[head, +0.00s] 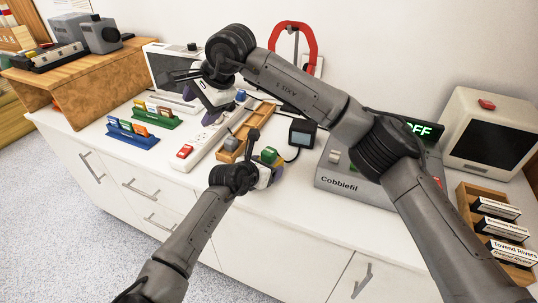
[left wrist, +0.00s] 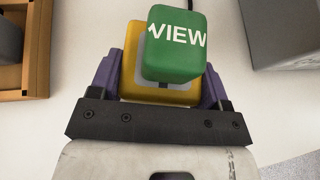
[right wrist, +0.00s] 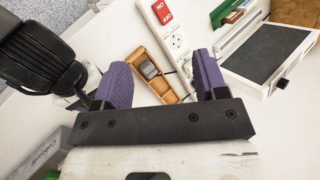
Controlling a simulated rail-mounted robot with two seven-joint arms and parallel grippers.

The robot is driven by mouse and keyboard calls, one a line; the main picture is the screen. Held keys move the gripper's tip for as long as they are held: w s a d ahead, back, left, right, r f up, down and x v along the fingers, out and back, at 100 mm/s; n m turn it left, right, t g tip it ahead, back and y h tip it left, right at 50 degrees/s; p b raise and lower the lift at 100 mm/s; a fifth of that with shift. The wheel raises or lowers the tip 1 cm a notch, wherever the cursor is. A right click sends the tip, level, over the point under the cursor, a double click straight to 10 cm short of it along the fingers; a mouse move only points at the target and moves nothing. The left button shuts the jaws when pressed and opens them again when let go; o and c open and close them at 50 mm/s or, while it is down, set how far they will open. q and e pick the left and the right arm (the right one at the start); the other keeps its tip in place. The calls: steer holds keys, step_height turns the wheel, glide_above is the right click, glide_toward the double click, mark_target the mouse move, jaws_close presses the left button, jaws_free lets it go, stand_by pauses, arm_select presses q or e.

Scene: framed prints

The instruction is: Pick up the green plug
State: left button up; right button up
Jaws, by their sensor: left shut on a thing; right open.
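The green plug (head: 269,155), marked "VIEW" in the left wrist view (left wrist: 174,45), is at my left gripper (head: 268,172). In the left wrist view a yellow part (left wrist: 160,90) shows beneath the green part, between the purple fingers of my left gripper (left wrist: 160,85), which is shut on it. Whether it touches the counter is unclear. My right gripper (head: 217,112) is over the white power strip (head: 205,145). In the right wrist view its fingers (right wrist: 164,85) are open and empty, with the wooden tray (right wrist: 177,93) showing between them.
A grey plug (head: 231,143) lies in the wooden tray (head: 262,116). The strip has a red switch (head: 184,151). A small dark box (head: 302,132) stands near the green plug. The grey Cobblefil machine (head: 345,180) stands right. Green (head: 155,118) and blue (head: 132,136) racks stand left.

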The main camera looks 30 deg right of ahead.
steer(key=s+d+f+n+g+h, duration=0.1)
steer(key=s+d+f+g+h, duration=0.15)
steer(key=d, duration=0.55)
steer(key=s+d+f+g+h, duration=0.2)
steer(key=s+d+g, duration=0.1)
steer(key=d, duration=0.4)
glide_above(271, 148)
steer(key=shift+y, duration=0.25)
step_height(271, 148, down, 5)
steer(key=shift+s+d+f, duration=0.1)
steer(key=shift+f, duration=3.15)
steer(key=shift+c, duration=0.3)
steer(key=c, duration=1)
steer(key=shift+o, duration=0.2)
arm_select(q)
steer(key=shift+f, duration=0.1)
arm_select(e)
step_height(271, 148, up, 10)
steer(key=shift+r, duration=0.1)
